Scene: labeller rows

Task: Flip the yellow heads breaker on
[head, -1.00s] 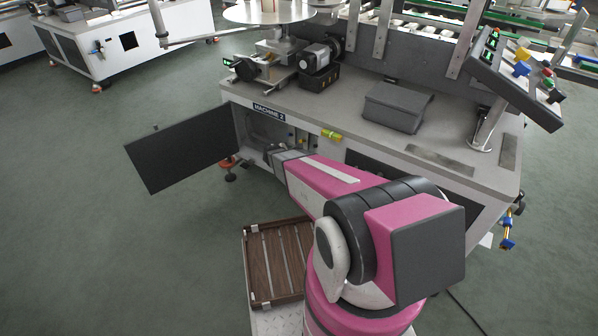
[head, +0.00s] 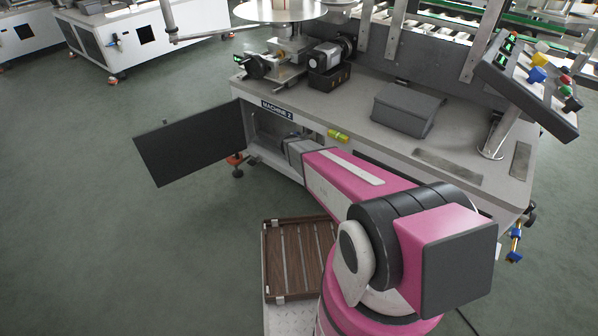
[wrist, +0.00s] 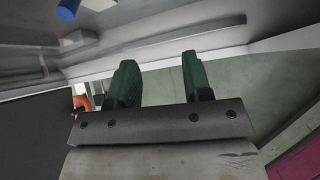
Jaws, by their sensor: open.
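No breaker I can identify as the yellow heads one shows; the arm and cabinet front hide most of the cabinet inside. The open electrical cabinet (head: 266,124) is in the front of the machine labelled MACHINE 2, in the head view. My arm reaches to its opening, and the gripper end is hidden there. In the wrist view my gripper (wrist: 157,80) has two green fingers apart with nothing between them. Grey cabinet-like surfaces lie above and beyond the fingers. A blue-ended part (wrist: 67,9) shows at the top left; I cannot tell what it is.
The dark cabinet door (head: 190,142) stands open to the left. A slatted brown tray (head: 275,284) is beside my arm. The green floor at left is clear.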

